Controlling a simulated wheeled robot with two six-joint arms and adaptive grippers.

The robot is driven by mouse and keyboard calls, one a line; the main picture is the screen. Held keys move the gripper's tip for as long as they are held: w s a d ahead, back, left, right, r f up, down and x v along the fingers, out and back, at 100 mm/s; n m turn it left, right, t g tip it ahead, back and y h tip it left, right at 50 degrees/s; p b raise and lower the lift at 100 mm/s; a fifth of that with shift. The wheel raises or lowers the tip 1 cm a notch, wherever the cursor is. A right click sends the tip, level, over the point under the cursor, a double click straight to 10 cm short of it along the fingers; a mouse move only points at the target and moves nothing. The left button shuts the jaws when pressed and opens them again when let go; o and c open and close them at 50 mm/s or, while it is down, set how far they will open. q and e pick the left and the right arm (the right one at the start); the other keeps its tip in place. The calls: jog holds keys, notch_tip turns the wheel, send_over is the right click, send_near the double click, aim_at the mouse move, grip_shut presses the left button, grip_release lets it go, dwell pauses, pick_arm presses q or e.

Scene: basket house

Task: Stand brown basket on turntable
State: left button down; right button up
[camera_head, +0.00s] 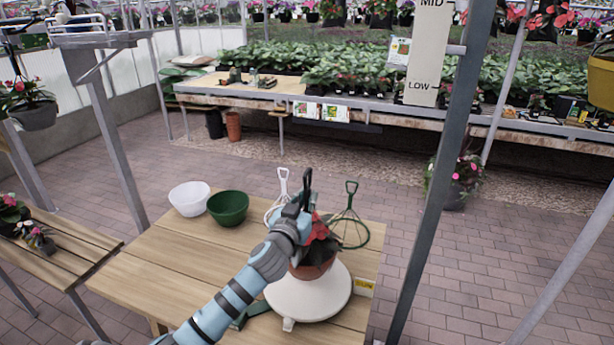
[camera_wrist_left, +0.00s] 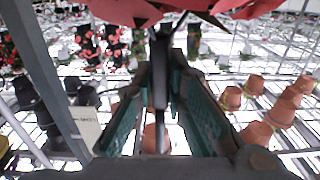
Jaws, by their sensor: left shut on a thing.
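The brown basket (camera_head: 316,270) is a brown pot with red flowers and dark leaves. It is upright over the white round turntable (camera_head: 305,302) at the table's front right. I cannot tell whether its base touches the turntable. My left gripper (camera_head: 305,195) is shut on the basket's dark hanger, above the flowers. In the left wrist view the thin dark hanger stands between the fingers (camera_wrist_left: 158,95), with red petals (camera_wrist_left: 120,10) along the top edge. My forearm hides part of the basket's left side. My right gripper is not in view.
The wooden table (camera_head: 170,270) also holds a white bowl (camera_head: 189,198), a green bowl (camera_head: 228,207), and white (camera_head: 282,182) and green (camera_head: 350,205) hangers behind the basket. A grey post (camera_head: 438,190) rises right of the table. A plant bench (camera_head: 390,103) stands behind.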

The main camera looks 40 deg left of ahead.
pick_arm(q)
notch_tip(320, 180, down, 6)
jog(key=shift+d+r+b, duration=0.1)
jog(key=shift+b, duration=0.75)
jog(key=c, duration=1.6)
grip_release()
jog(key=shift+s, duration=0.1)
jog(key=shift+c, duration=0.2)
jog(key=shift+s, duration=0.15)
jog(key=b+v, duration=0.1)
jog(key=v, duration=1)
jog(key=shift+s+d, duration=0.2)
jog(key=shift+s, duration=0.15)
